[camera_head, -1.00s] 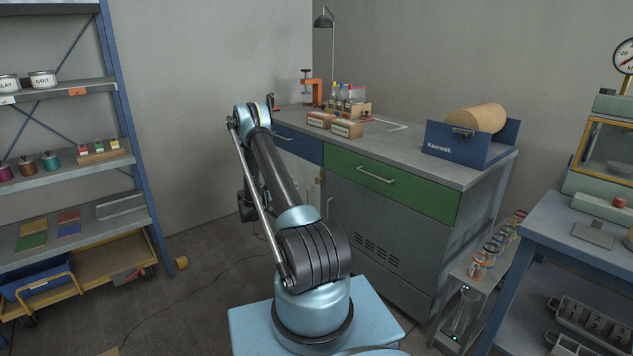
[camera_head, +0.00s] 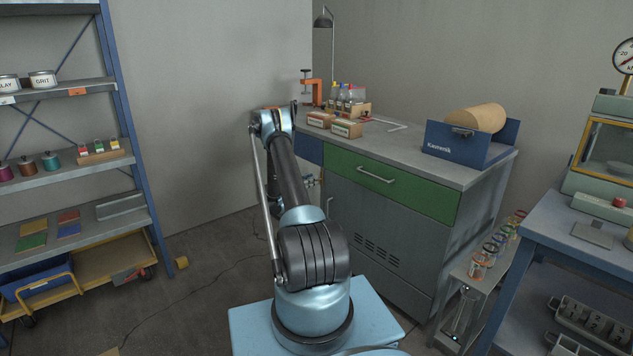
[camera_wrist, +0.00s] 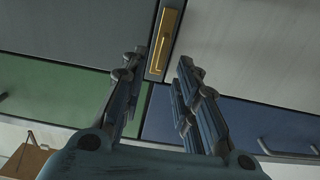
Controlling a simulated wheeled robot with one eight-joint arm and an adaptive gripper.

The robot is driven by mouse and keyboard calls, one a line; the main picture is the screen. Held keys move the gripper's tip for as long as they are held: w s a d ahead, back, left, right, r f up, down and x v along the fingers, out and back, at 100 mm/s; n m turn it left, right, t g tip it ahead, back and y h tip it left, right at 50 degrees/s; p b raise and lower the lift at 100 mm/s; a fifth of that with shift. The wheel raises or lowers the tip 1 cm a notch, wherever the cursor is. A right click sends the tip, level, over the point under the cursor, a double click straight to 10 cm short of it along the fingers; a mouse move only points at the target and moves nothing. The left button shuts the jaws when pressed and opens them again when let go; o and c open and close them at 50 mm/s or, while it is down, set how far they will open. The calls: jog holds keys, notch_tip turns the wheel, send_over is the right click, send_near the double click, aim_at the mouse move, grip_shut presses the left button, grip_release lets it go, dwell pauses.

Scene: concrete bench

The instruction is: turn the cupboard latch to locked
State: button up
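The latch (camera_wrist: 164,42) is a brass plate with a slim brass lever, seen in the wrist view at top centre. It sits at the strip between two grey cupboard doors. The lever lies roughly along the plate's length. My gripper (camera_wrist: 161,65) is open, with one finger on each side of the plate's lower end in the picture. Nothing is between the fingers except the view of the plate; whether they touch it I cannot tell. In the head view the cupboard (camera_head: 375,225) stands right of my arm, which hides most of the gripper and latch.
A green drawer (camera_head: 390,185) and a blue drawer (camera_head: 309,148) sit above the doors. The bench top holds small boxes (camera_head: 345,128), an orange clamp (camera_head: 312,88) and a blue cradle (camera_head: 465,146) with a roll.

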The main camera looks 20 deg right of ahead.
jog(key=shift+x, duration=2.2)
grip_shut()
